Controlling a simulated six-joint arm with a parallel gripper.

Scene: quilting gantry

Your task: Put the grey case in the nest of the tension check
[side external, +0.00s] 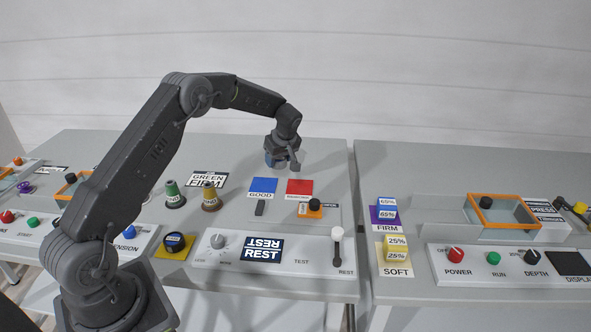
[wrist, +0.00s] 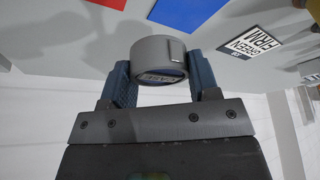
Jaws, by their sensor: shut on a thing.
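The grey case (wrist: 158,52) is a short round grey piece with a dark lettered label on its face, seen in the wrist view. My gripper (wrist: 162,75) is shut on it, with one blue finger at each side. In the side external view my gripper (side external: 281,160) is above the back of the left table, behind the blue and red pads; the case is hard to make out there. A low plate in front of the pads carries an orange-framed block with a black knob (side external: 315,206) and a dark upright piece (side external: 260,207). I cannot tell which part is the nest.
A blue GOOD pad (side external: 263,185) and a red pad (side external: 299,187) lie in front of my gripper. A panel with a dial (side external: 217,241) and a white-knobbed lever (side external: 337,236) runs along the front.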

